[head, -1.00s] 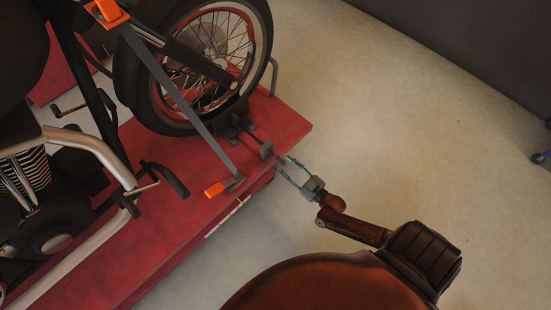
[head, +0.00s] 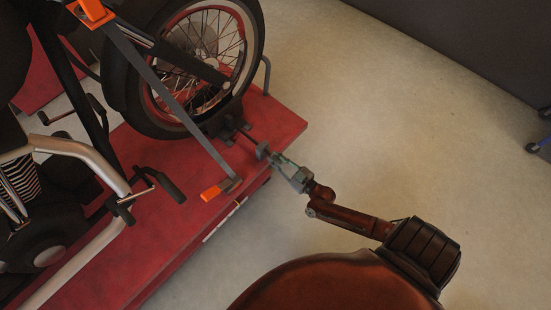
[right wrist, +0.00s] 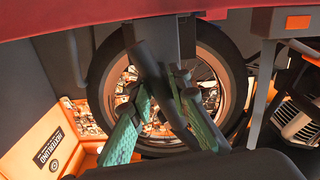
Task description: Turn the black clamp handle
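The black clamp handle (head: 262,150) sits on the end of a dark rod beside the wheel, near the edge of the red lift. My right gripper (head: 272,158) is right at the handle. In the right wrist view, its green-padded fingers (right wrist: 163,100) stand on either side of a dark bar, which appears to be the handle (right wrist: 150,62), in front of the wheel. The bar overlaps the fingertips. I cannot tell whether the fingers press on it or only surround it. My left gripper is not in view.
The red lift platform (head: 278,124) carries a motorcycle with its spoked wheel (head: 205,55). A grey strut (head: 180,95) with orange ends slants down to the platform left of the handle. Bare floor (head: 380,120) lies to the right.

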